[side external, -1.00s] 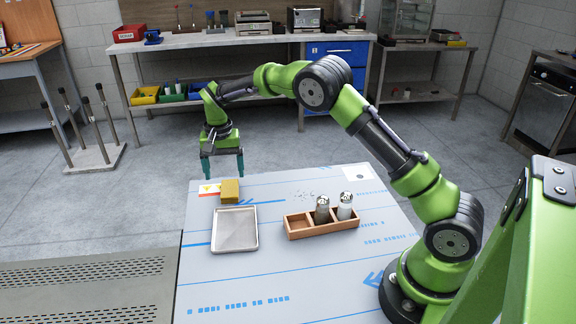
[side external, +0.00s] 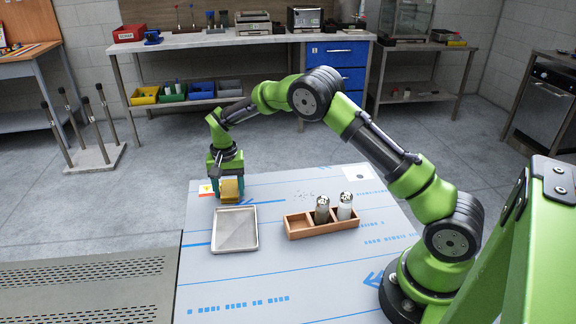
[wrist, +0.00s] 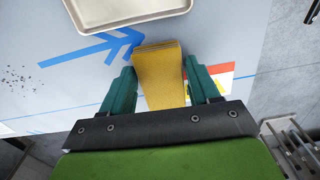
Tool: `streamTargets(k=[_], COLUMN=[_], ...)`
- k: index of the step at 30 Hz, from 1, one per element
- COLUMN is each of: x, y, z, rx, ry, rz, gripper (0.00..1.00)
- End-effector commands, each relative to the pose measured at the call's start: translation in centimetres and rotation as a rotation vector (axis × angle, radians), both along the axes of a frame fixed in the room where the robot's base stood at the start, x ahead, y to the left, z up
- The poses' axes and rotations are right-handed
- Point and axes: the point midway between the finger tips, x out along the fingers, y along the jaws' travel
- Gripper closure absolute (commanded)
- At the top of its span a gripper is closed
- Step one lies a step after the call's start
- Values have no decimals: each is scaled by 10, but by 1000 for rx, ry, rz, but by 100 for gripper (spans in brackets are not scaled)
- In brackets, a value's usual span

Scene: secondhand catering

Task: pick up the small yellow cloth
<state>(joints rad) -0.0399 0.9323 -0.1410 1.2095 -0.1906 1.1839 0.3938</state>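The small yellow cloth (wrist: 160,75) is a thick folded pad near the far left corner of the table. In the side view the cloth (side external: 230,190) is just behind the metal tray. My gripper (wrist: 162,88) points down over it, with one teal finger along each side. I cannot tell whether the cloth's underside touches the table.
The shallow metal tray (side external: 235,208) lies close in front of the cloth. A wooden box (side external: 299,226) with two shakers stands to the right. The table (side external: 270,280) is otherwise mostly clear. A red and yellow label (wrist: 222,75) lies beside the cloth.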

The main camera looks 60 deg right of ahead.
Motion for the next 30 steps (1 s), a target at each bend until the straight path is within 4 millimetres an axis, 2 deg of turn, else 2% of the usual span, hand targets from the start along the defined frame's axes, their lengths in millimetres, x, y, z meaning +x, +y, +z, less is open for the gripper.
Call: streamTargets(k=[1, 7, 17, 20, 25, 30], x=[0, 0, 0, 1, 1, -26], y=[0, 0, 0, 0, 0, 1], z=[0, 1, 5, 12, 36, 40], rx=[0, -1, 0, 1, 0, 1], ry=[0, -1, -1, -2, -4, 1], rz=[0, 0, 0, -1, 1, -1], gripper=[48, 77, 77, 77, 77, 77])
